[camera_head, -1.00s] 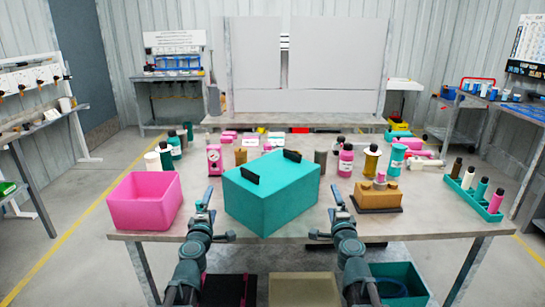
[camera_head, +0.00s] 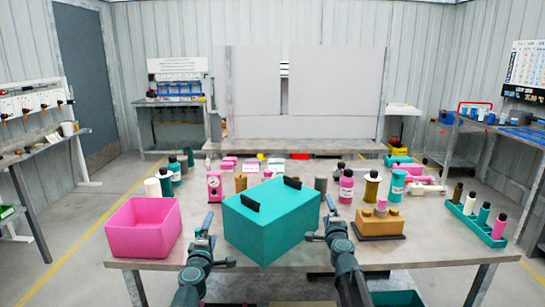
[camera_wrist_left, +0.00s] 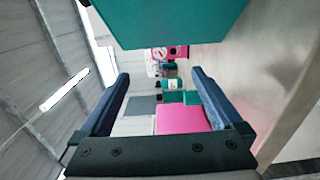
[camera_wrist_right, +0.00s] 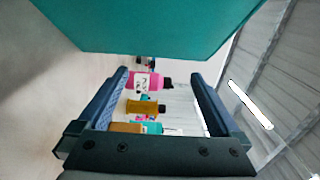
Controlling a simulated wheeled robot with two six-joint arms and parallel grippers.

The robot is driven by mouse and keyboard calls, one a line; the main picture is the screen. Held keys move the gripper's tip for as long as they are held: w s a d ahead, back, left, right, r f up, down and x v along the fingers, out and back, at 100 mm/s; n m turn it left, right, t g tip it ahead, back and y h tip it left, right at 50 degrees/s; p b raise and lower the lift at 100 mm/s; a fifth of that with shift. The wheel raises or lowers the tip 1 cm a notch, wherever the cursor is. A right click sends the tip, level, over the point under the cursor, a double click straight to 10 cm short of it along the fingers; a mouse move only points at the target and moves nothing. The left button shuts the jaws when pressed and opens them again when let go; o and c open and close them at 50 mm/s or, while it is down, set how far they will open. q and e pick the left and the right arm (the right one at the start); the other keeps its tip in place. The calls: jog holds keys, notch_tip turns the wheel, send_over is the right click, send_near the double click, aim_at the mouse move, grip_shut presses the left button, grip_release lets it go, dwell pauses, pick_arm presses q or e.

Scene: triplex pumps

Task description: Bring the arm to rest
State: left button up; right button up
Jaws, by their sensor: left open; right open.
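My left gripper (camera_head: 219,242) is at the left side of a closed teal box (camera_head: 262,228) on the table. Its jaws are apart and empty; they also show in the left wrist view (camera_wrist_left: 160,98). My right gripper (camera_head: 321,222) is at the right side of the box, jaws apart and empty, as in the right wrist view (camera_wrist_right: 160,100). The teal box has two black handles on top and fills the top of both wrist views (camera_wrist_left: 170,20). Whether either gripper touches the box is unclear.
A pink open bin (camera_head: 143,228) stands left on the table (camera_head: 420,255). A brown block on a dark base (camera_head: 380,225) stands right. A teal rack of bottles (camera_head: 460,209) is at the right edge. Several bottles stand behind the box. The front right tabletop is clear.

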pick_arm(q)
jog(key=shift+s, duration=0.1)
jog(key=shift+s, duration=0.45)
pick_arm(e)
jog(key=shift+s, duration=0.1)
pick_arm(q)
jog(key=shift+s, duration=0.15)
pick_arm(e)
jog(key=shift+s, duration=0.4)
jog(key=s, duration=1.2)
jog(key=w, duration=1.3)
pick_arm(q)
jog(key=w, duration=1.2)
jog(key=shift+w+d, duration=0.15)
pick_arm(e)
jog(key=shift+a, duration=0.2)
pick_arm(q)
jog(key=shift+d, duration=0.2)
pick_arm(e)
jog(key=shift+a, duration=0.25)
